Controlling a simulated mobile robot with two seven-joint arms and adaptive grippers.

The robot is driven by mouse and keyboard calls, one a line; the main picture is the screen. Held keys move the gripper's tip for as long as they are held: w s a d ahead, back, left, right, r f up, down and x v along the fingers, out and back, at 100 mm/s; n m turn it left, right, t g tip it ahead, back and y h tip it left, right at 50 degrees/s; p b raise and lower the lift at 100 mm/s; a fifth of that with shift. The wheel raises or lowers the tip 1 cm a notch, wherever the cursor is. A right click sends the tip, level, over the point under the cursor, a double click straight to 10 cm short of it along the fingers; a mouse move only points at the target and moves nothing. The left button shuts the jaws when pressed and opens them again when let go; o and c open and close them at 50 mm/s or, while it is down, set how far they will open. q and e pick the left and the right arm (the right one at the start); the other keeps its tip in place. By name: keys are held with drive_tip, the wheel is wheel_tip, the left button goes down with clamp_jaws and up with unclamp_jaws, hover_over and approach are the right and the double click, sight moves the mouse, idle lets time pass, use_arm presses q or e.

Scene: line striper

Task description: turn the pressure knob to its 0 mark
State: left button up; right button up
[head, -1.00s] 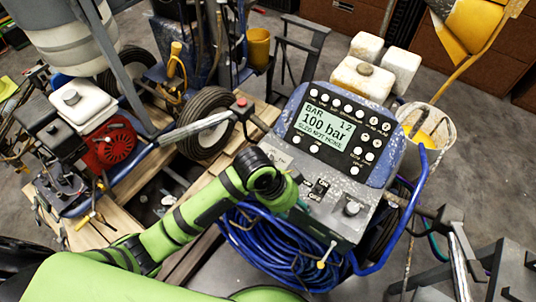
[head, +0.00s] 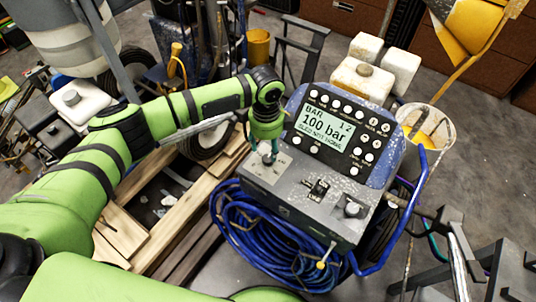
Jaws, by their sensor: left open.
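The line striper's control box (head: 300,196) has a screen (head: 325,124) reading "100 bar". A light square plate (head: 266,168) is on the left of its sloping top, with a small knob at its upper edge, largely covered by my left gripper (head: 266,156). The gripper points down there with its fingers open around or just above that knob; I cannot tell if they touch it. Another round dark knob (head: 353,209) sits at the right, with a switch (head: 318,188) between them. Labels and a 0 mark are too small to read. My right gripper is not in view.
A coil of blue hose (head: 275,250) hangs at the front of the box. A blue tube frame (head: 400,240) and a bucket (head: 428,128) are to the right. Wooden pallet boards (head: 165,232) lie at left, beside a wheel (head: 208,140). White canisters (head: 362,80) stand behind.

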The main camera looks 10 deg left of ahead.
sight(268, 158)
use_arm(q)
drive_tip(key=shift+f+p, duration=0.3)
drive_tip(key=shift+f, duration=2.5)
drive_tip(key=shift+d, duration=0.1)
clamp_jaws()
